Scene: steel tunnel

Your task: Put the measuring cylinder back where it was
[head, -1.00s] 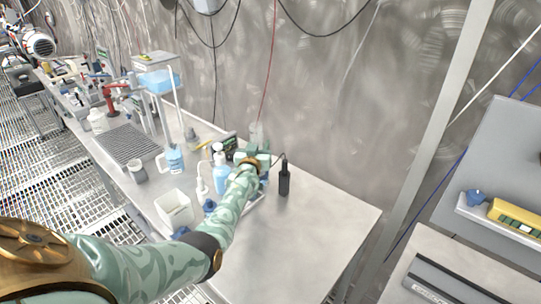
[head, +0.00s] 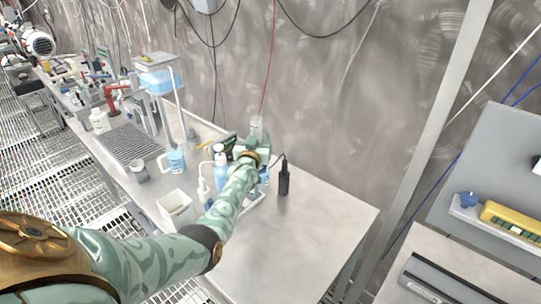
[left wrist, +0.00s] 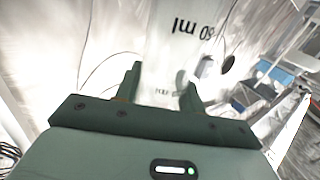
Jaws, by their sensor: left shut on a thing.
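My left gripper (head: 256,148) is at the far side of the steel bench, near the wall, shut on the measuring cylinder (head: 257,127). In the head view only the cylinder's clear upper part shows above the gripper; the gripper and arm hide its lower part. In the left wrist view the clear cylinder (left wrist: 178,50) stands between the gripper's two fingers (left wrist: 160,88), with "80 ml" print facing the camera upside down. I cannot tell whether its base touches the bench. My right gripper is not in view.
Blue-filled bottles (head: 221,168) stand close left of the gripper, and a black upright holder (head: 284,178) with a cable stands to its right. A white tub (head: 176,210) is nearer the front edge. The bench's right end (head: 325,215) is clear.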

